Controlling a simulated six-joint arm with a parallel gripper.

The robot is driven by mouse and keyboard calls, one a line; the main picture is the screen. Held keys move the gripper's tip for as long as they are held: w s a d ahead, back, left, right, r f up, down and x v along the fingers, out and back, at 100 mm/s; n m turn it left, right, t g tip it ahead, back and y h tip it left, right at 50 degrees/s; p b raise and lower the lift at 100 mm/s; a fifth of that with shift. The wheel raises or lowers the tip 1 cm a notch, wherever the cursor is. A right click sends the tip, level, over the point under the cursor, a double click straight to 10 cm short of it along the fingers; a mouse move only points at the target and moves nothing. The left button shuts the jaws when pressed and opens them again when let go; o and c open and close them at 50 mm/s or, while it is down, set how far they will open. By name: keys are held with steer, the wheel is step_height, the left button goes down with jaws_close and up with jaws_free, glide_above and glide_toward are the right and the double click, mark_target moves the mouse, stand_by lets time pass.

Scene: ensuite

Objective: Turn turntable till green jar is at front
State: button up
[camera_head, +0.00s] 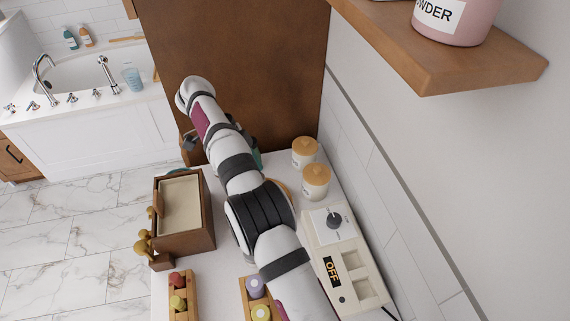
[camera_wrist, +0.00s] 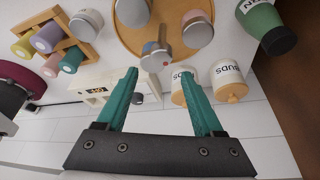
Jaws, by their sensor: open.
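The turntable (camera_wrist: 165,18) is a round wooden disc at the top of the wrist view. Two grey-topped jars, one left (camera_wrist: 133,12) and one right (camera_wrist: 197,32), show on it. A small grey knob-like piece (camera_wrist: 154,58) with a reddish spot is at its near rim. A dark green jar (camera_wrist: 265,28) with partly cut-off lettering is at upper right, apart from the visible disc; its support is unclear. My gripper (camera_wrist: 160,72) is open and empty, its teal fingers spread beside the rim. In the head view my arm hides most of the turntable.
White jars with wooden lids (camera_head: 305,152) (camera_head: 316,181) stand by the wall. A white device reading OFF (camera_head: 335,265) is nearer. A wooden box (camera_head: 184,215) is left of my arm, and racks of coloured rolls (camera_head: 178,297) are in front. A shelf (camera_head: 440,45) overhangs at upper right.

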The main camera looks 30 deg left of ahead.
steer(key=w+d+r, duration=0.4)
steer(key=d+r, duration=0.3)
steer(key=d, duration=0.4)
steer(key=shift+r, duration=0.25)
steer(key=s+d+r+n+y, duration=0.2)
steer(key=s+d+n, duration=0.2)
steer(key=s+d, duration=0.2)
steer(key=s+d+r+n+y, duration=0.1)
steer(key=s+d+r+n, duration=0.25)
steer(key=s+d, duration=0.3)
steer(key=s+d+f+g+y, duration=0.2)
steer(key=s+d+f+y, duration=0.1)
steer(key=s+d, duration=0.9)
steer(key=shift+d+f, duration=0.65)
steer(key=shift+d, duration=0.15)
